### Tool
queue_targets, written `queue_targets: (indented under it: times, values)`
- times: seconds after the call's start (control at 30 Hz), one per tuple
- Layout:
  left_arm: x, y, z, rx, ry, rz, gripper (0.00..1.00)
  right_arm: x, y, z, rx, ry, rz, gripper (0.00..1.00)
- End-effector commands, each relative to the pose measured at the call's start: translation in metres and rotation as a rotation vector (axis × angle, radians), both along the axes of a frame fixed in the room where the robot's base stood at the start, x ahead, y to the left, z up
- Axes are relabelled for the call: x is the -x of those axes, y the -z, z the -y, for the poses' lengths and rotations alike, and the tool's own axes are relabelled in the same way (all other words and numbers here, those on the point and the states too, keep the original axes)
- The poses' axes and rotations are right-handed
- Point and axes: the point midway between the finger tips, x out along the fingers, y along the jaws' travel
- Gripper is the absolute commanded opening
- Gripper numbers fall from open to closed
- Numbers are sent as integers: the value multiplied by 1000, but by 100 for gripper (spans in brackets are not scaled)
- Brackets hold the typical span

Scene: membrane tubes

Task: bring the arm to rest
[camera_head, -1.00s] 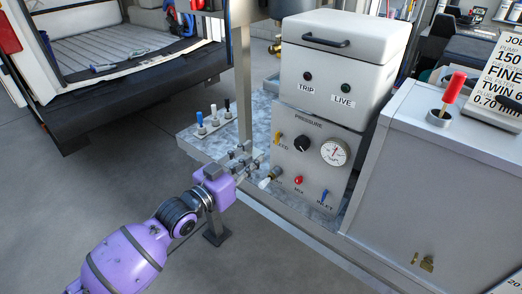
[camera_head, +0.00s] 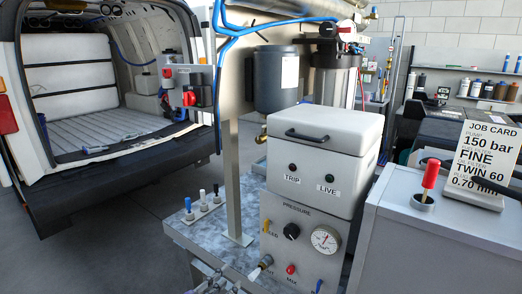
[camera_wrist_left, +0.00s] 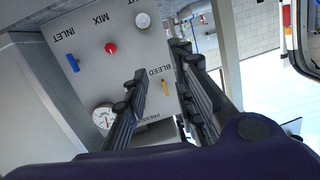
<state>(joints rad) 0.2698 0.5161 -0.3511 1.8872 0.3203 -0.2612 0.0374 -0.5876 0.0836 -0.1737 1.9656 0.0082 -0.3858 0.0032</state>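Touching or apart from the panel cannot be told for certain, but I see no contact. My right gripper is not in view.
A steel post (camera_head: 232,170) and a row of small toggles (camera_head: 203,205) stand on the bench (camera_head: 180,230) at left. A white lidded box (camera_head: 325,150) tops the panel. A grey cabinet (camera_head: 430,250) with a red-handled lever (camera_head: 430,178) is at right. An open van (camera_head: 90,110) stands behind.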

Motion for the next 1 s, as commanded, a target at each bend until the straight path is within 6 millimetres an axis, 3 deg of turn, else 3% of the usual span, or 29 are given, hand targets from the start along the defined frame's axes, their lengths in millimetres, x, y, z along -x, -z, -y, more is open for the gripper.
queue_targets:
  times: [0.17,0.3,0.5,0.6,0.77,1.0]
  values:
    - [76,84,-33,-45,-141,-167,24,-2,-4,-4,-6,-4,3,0]
    - [156,146,-63,-79,-267,-327,24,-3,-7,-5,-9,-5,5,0]
    - [275,206,-94,-93,-421,-536,24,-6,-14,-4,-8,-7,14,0]
    - [318,220,-101,-82,-470,-608,24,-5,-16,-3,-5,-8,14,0]
    - [352,231,-104,-77,-498,-664,24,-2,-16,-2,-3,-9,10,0]
    - [356,233,-104,-80,-498,-671,24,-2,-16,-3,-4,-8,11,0]
